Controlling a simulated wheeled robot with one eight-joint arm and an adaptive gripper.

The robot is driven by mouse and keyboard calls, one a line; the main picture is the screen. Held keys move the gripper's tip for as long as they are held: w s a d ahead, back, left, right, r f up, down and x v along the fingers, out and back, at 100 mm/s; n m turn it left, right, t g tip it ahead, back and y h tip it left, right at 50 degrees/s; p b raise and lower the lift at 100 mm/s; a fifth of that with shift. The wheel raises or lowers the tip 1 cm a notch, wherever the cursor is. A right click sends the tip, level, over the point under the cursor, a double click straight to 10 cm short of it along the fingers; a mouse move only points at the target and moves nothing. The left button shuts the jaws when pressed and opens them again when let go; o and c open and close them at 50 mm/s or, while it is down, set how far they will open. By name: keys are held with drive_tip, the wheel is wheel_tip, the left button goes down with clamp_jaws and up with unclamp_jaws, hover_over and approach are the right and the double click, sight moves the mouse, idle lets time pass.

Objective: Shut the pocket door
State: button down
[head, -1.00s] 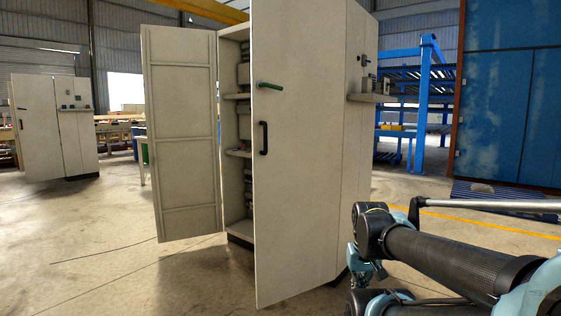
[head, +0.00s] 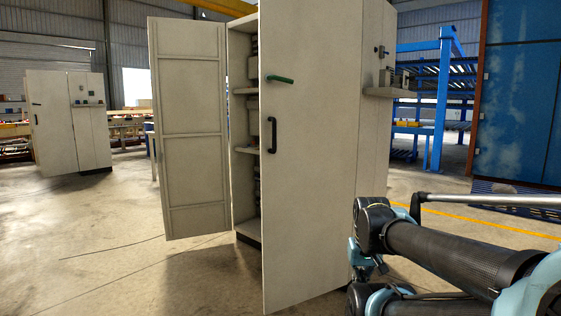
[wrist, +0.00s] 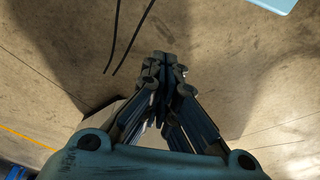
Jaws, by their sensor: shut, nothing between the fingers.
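A tall pale grey cabinet (head: 244,160) stands in front of me with two doors ajar. The left door (head: 190,130) is swung wide open and shows its framed inner face. The right door (head: 310,150) stands out towards me and shows its flat outer face, with a green lever (head: 280,79) and a black pull handle (head: 272,135). I see no pocket on either door, so I cannot tell which one is meant. My gripper (wrist: 163,75) is shut and empty over bare floor in the wrist view, apart from both doors.
Shelves with equipment show in the gap between the doors. A small ledge (head: 391,92) juts from the cabinet's right side. A second cabinet (head: 67,125) stands far left. Blue racking (head: 440,95) and a blue panel (head: 520,95) stand behind at right. Front left floor is clear, with a thin cable.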

sight(280, 156)
drive_tip(key=w+a+r+m+t+y, duration=0.25)
drive_tip(key=w+a+r, duration=0.45)
drive_tip(key=w, duration=0.4)
drive_tip(key=w+a+r+m+t+y, duration=0.2)
drive_tip(key=w+a+r+t+y, duration=0.2)
drive_tip(key=w+a+r, duration=0.5)
drive_tip(key=w+a+r+m+t+y, duration=0.25)
drive_tip(key=w+r, duration=0.45)
drive_tip(key=w, duration=0.7)
drive_tip(key=w+a+m+t, duration=0.1)
drive_tip(key=w+a, duration=0.1)
drive_tip(key=w, duration=0.5)
drive_tip(key=w+a+r+m+t, duration=0.1)
drive_tip(key=w+a+m+t, duration=0.1)
drive_tip(key=w, duration=0.6)
drive_tip(key=w+a+r+m+t, duration=0.1)
drive_tip(key=w+a+m, duration=0.1)
drive_tip(key=w, duration=0.5)
drive_tip(key=shift+w+a+r+t, duration=0.2)
drive_tip(key=shift+w+t, duration=0.1)
